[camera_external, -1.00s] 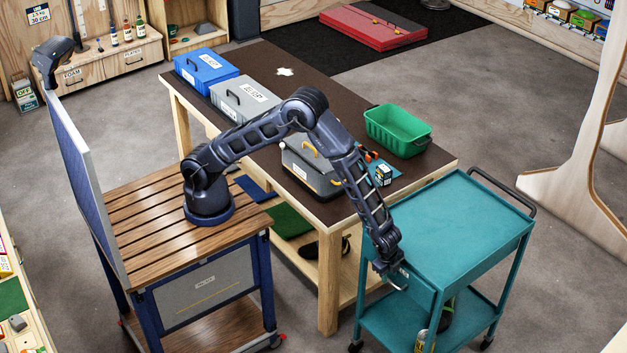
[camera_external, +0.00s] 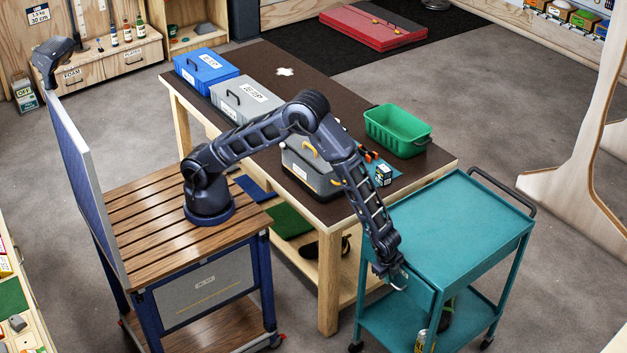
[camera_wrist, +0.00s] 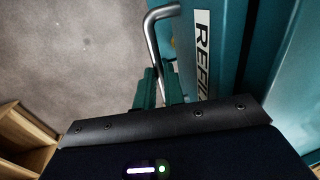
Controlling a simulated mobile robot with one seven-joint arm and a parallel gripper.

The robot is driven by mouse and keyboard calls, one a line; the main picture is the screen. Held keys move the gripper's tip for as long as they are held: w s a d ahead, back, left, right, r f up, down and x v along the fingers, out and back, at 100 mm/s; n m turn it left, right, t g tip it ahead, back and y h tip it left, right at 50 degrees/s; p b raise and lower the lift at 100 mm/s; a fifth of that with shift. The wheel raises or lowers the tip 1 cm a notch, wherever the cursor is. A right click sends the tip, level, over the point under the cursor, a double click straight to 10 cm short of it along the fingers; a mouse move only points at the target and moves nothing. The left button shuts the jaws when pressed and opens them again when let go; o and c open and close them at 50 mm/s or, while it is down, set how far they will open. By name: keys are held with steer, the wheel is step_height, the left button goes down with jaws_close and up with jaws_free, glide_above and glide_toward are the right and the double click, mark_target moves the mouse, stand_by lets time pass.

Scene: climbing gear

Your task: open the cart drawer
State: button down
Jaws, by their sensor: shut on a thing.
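The teal cart (camera_external: 452,232) stands at the right of the table, with a flat top and a lower shelf. Its drawer front faces my arm, and my gripper (camera_external: 390,277) is at that front, low beside the cart's near left side. In the wrist view the drawer front carries a white label (camera_wrist: 202,40) reading "REFI…", and a bent metal handle (camera_wrist: 152,35) stands out from it. My gripper is shut on the handle; its fingers are mostly hidden behind the dark wrist housing. I cannot tell from these views whether the drawer stands out from the cart.
The wooden table (camera_external: 328,285) stands close to the left of the cart and my forearm passes over its corner. A green bin (camera_external: 398,131) and a grey toolbox (camera_external: 311,172) are on it. A can (camera_external: 421,341) is at the cart's lower shelf.

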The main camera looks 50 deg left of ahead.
steer(key=s, duration=2.8)
steer(key=shift+s, duration=0.15)
steer(key=c, duration=1.5)
jaws_free()
steer(key=shift+r, duration=0.15)
steer(key=r, duration=0.3)
steer(key=s+r, duration=0.1)
steer(key=r, duration=0.3)
steer(key=s+r, duration=0.1)
steer(key=r, duration=0.2)
steer(key=shift+r, duration=0.15)
steer(key=shift+w, duration=0.15)
